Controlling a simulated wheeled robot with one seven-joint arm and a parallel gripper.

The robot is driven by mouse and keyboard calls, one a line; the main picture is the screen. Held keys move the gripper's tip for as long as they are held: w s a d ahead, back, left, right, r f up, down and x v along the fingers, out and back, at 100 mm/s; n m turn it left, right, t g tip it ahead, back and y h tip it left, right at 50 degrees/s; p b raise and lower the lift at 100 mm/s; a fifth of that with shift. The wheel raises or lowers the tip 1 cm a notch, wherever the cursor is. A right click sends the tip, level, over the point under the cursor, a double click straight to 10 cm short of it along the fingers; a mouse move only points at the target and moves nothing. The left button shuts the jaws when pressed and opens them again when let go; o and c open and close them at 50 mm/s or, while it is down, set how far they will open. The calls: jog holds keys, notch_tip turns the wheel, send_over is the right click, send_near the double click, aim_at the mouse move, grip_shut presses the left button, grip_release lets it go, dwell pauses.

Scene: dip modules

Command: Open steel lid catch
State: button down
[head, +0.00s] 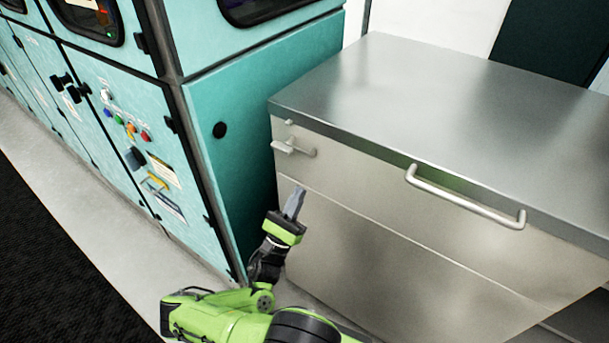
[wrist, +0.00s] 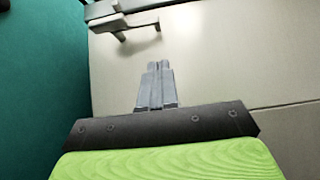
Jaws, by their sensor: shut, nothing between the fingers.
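The steel lid catch (head: 292,147) is a small pale handle on the upper left of the steel cabinet's front, just below the lid (head: 440,95). It also shows at the top of the wrist view (wrist: 122,27). The lid lies flat on the cabinet. My gripper (head: 296,192) is below the catch, apart from it, with its grey fingers pointing up toward it. In the wrist view the fingers (wrist: 158,66) are together with nothing between them.
A long bar handle (head: 465,200) sticks out from the lid's front edge. A teal electrical cabinet (head: 230,150) with buttons and switches stands close on the left. The steel cabinet's front (head: 400,260) has a seam across it. Grey floor (head: 90,210) lies at the left.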

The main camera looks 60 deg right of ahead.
aim_at(310, 156)
jog(key=x, duration=0.6)
jog(key=shift+r+p, duration=0.1)
jog(key=shift+p, duration=0.25)
jog(key=shift+w+a+r+p, duration=0.1)
jog(key=shift+a+r+p, duration=0.25)
jog(key=shift+r, duration=0.25)
jog(key=shift+w+a+r+p, duration=0.1)
jog(key=shift+a+r+p, duration=0.2)
jog(key=shift+r+p, duration=0.25)
jog(key=shift+s+d, duration=0.1)
jog(key=shift+d, duration=0.15)
